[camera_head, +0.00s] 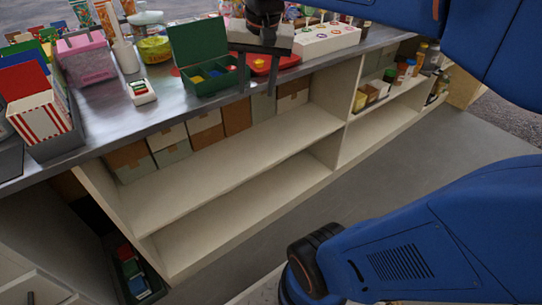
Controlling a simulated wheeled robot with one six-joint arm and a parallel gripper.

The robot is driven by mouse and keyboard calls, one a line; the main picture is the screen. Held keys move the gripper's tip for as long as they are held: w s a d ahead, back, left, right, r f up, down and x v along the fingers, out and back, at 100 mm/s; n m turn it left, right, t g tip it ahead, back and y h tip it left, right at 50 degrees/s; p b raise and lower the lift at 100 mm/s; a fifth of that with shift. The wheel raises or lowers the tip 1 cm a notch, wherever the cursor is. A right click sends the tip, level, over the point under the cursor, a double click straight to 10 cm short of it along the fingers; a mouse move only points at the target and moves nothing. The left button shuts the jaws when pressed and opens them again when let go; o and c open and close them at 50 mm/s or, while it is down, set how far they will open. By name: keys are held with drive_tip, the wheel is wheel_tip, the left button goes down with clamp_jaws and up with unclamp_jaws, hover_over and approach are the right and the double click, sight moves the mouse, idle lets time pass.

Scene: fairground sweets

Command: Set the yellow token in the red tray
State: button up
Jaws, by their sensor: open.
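A red tray (286,63) lies on the grey counter, partly hidden behind my gripper. A small yellow piece (259,63) shows at the red tray between my fingers; it looks like the yellow token, but I cannot tell whether it rests in the tray. My gripper (257,84) points down, open, in front of the red tray and at the right side of a green box. The green box (207,86) has its lid up and holds yellow, blue and red pieces in compartments.
A white holder with coloured rings (328,45) stands right of the tray. A white device (141,92), a pink box (88,60) and a red-striped box (40,118) stand to the left. The counter's front edge drops to open shelves (235,150) holding cartons.

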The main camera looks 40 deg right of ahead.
drive_tip(key=s+a+f+n+t, duration=0.1)
drive_tip(key=s+a+f+n, duration=0.1)
drive_tip(key=s+f, duration=0.4)
drive_tip(key=s+a+f+n+t, duration=0.1)
drive_tip(key=s+a+f+n, duration=0.1)
drive_tip(key=s+f+n, duration=0.3)
wheel_tip(320, 180, down, 2)
drive_tip(key=shift+s+f, duration=0.25)
drive_tip(key=shift+s, duration=0.15)
